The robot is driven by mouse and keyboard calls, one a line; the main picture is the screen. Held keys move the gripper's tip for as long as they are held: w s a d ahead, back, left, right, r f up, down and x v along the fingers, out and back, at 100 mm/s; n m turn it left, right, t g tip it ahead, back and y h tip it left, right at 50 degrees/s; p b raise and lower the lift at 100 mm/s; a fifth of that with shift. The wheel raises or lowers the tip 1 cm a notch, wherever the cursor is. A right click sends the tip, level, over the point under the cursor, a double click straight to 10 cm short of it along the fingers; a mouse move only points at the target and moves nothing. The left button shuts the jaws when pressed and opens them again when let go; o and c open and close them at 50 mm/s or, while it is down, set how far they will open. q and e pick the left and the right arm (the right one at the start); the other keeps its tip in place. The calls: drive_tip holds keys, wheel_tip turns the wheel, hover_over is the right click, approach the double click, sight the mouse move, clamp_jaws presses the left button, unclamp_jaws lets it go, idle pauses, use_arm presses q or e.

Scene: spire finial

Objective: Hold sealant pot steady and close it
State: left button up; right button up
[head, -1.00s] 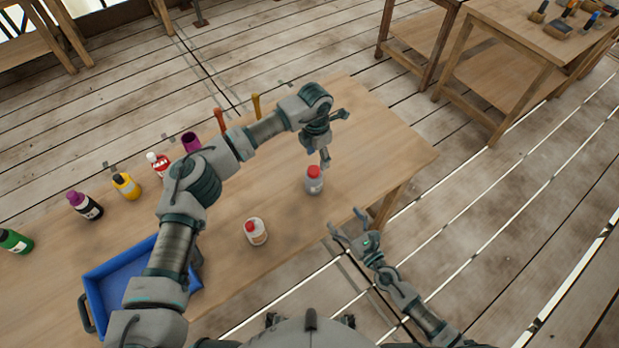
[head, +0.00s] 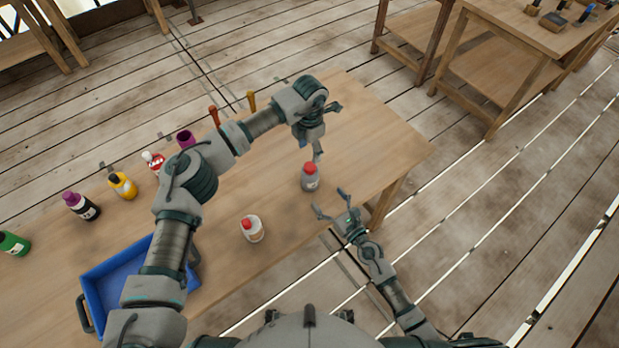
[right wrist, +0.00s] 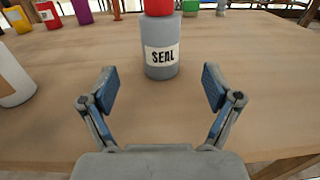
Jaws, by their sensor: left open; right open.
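The sealant pot (head: 310,181) is a grey bottle with a red cap (head: 309,168), standing upright on the table. In the right wrist view the pot (right wrist: 160,62) shows a white label reading "SEAL", and its cap (right wrist: 159,6) is cut off by the top edge. I cannot tell how tightly the cap sits. My left gripper (head: 327,131) is open just above and behind the pot, apart from it. My right gripper (head: 331,204) is open at the table's front edge. In the right wrist view my right gripper (right wrist: 159,88) faces the pot, which stands beyond its fingertips.
A white bottle with a red cap (head: 252,229) stands left of the pot on the wooden table (head: 385,135). A blue tray (head: 105,283) lies at the left. Several coloured bottles line the far left side, including a yellow one (head: 123,186). The table's right end is clear.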

sight(310, 165)
use_arm(q)
drive_tip(key=shift+d, duration=0.15)
use_arm(e)
drive_tip(key=x, duration=0.9)
drive_tip(key=shift+w, duration=0.2)
drive_tip(key=shift+x, duration=0.75)
clamp_jaws()
use_arm(q)
drive_tip(key=n, duration=0.4)
drive_tip(key=shift+w+n, duration=0.1)
drive_tip(key=shift+n, duration=0.2)
drive_tip(key=shift+f, duration=4.05)
